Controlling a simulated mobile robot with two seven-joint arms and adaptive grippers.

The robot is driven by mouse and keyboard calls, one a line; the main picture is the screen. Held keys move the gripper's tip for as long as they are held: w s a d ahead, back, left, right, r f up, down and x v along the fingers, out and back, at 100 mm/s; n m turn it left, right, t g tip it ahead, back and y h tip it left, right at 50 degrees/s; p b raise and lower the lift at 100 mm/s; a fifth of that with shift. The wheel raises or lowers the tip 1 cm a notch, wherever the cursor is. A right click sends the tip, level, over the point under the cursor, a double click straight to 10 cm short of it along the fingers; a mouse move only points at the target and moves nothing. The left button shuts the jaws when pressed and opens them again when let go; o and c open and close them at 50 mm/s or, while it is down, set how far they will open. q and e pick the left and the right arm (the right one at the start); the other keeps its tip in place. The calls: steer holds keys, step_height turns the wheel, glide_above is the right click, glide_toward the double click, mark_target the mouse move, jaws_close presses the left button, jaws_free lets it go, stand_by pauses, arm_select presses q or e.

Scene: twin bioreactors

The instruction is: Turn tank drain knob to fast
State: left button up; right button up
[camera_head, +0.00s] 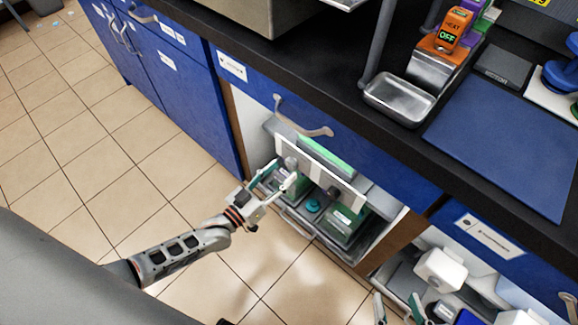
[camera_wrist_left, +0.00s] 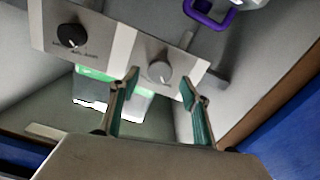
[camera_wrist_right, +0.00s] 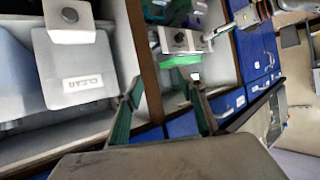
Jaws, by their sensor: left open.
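A pale control panel (camera_head: 320,172) sits in the open cabinet under the bench. In the left wrist view the panel (camera_wrist_left: 117,42) carries a black knob (camera_wrist_left: 72,37) and a grey knob (camera_wrist_left: 160,73). The small lettering is too blurred to tell which one is the drain knob. My left gripper (camera_head: 278,178) is open in front of the panel. In its wrist view the grey knob appears between the spread fingertips, and contact cannot be told. My right gripper (camera_head: 398,308) is open and empty, low at the right cabinet; its fingers (camera_wrist_right: 162,92) are spread.
A white unit (camera_head: 440,270) stands in the right cabinet near my right gripper. A wooden divider (camera_head: 395,243) separates the two cabinets. A curved handle (camera_head: 303,120) juts out above the panel. The tiled floor (camera_head: 90,140) on the left is clear.

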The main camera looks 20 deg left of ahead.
mark_target(289, 166)
arm_select(q)
steer(key=shift+x, duration=1.75)
arm_select(e)
steer(key=shift+w+a+r, duration=0.1)
steer(key=shift+a+r, duration=0.1)
steer(key=shift+a, duration=0.05)
arm_select(q)
steer(key=c, duration=1.1)
steer(key=shift+f, duration=0.1)
